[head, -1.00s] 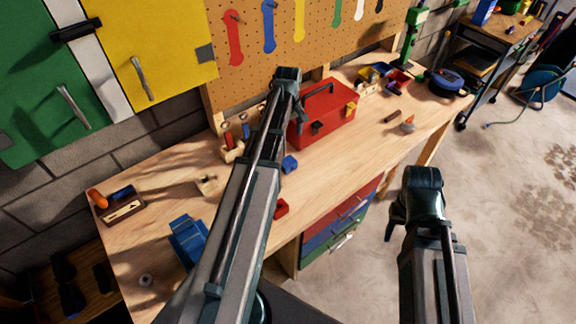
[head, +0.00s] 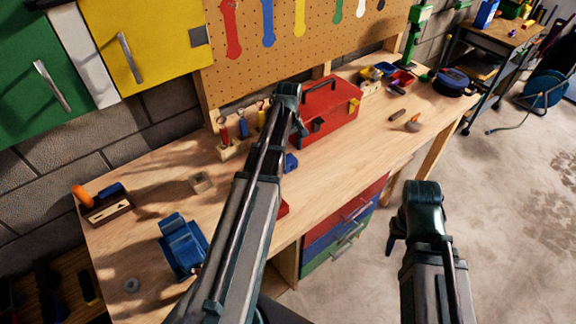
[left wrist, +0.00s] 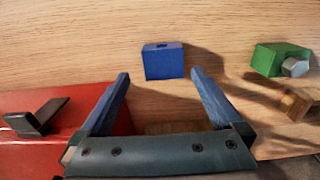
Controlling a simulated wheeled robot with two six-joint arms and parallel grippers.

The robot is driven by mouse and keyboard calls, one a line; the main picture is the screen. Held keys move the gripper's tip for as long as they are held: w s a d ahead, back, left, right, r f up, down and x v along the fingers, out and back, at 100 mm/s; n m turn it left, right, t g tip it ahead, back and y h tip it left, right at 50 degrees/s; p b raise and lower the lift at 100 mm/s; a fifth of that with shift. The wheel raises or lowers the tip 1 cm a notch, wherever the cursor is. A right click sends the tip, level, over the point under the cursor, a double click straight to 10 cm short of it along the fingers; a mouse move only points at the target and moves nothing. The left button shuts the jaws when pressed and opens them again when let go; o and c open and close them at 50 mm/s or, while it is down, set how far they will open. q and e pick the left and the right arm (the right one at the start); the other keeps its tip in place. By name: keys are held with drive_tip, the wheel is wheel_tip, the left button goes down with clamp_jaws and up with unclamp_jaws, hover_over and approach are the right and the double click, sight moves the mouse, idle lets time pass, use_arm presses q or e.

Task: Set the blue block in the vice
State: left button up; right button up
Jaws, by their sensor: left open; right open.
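The blue block (head: 291,163) lies on the workbench, just in front of the red toolbox and partly beside my left arm. In the left wrist view the blue block (left wrist: 163,61) has a small dark mark on top and sits just beyond the fingertips, roughly between their lines. My left gripper (head: 300,126) is open and empty; its two blue fingers (left wrist: 158,80) show in the wrist view. The blue vice (head: 182,246) stands near the bench's front left; its jaw gap is not clear. My right gripper (head: 393,236) is open, off the bench over the floor.
The red toolbox (head: 328,112) stands close behind the block. A green piece (left wrist: 272,58) with a metal end lies right of the block in the wrist view. A tool rack (head: 232,147), a small wooden block (head: 201,182) and a brush tray (head: 104,208) stand on the bench.

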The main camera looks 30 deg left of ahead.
sight(288, 159)
use_arm(q)
drive_tip(key=f+b, duration=0.4)
drive_tip(key=f, duration=0.1)
drive_tip(key=shift+s+d, duration=0.15)
drive_tip(key=shift+s, duration=0.2)
drive_tip(key=shift+r, duration=0.15)
drive_tip(key=c, duration=1.5)
wheel_tip(288, 159, up, 10)
drive_tip(key=p, duration=1)
wheel_tip(288, 159, down, 4)
drive_tip(key=b, duration=0.4)
drive_tip(key=shift+r, duration=0.2)
